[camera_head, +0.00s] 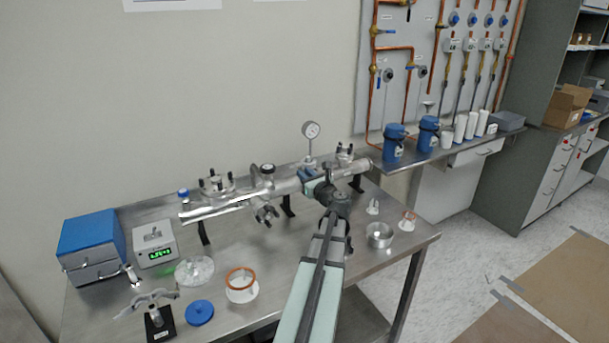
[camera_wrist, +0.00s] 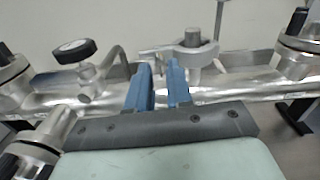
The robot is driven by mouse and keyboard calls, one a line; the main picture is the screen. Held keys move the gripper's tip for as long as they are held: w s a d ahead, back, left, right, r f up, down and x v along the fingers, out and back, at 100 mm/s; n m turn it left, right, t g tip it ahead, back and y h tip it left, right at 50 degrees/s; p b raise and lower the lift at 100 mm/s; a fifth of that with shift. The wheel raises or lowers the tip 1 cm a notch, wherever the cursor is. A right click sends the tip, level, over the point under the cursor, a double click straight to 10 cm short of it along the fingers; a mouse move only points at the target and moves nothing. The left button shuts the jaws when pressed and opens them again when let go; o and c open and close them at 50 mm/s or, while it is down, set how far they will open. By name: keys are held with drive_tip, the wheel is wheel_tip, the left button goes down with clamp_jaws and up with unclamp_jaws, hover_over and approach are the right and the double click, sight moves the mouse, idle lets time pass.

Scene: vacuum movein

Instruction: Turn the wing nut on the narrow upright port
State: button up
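The narrow upright port (camera_head: 308,168) stands on the silver manifold tube, with a round dial gauge (camera_head: 311,130) on its thin stem. In the wrist view, a clamp (camera_wrist: 192,46) wraps the base of the upright stem (camera_wrist: 220,18). Its wing nut seems to lie on the clamp's left side, around the fingertips, but its wings are not clear. My gripper (camera_wrist: 160,78) is at the manifold, just in front of and left of the clamp. Its two blue fingers stand a small gap apart, with silver metal showing between or behind them. I cannot tell whether they touch it.
The manifold tube (camera_head: 232,203) runs across the bench (camera_head: 270,290). A black-knobbed valve (camera_wrist: 74,51) stands left of my fingers; another clamped port (camera_wrist: 298,50) is at right. A metal cup (camera_head: 379,236), orange ring (camera_head: 240,280) and blue disc (camera_head: 199,313) lie on the bench.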

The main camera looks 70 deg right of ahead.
drive_tip(key=v, duration=1.3)
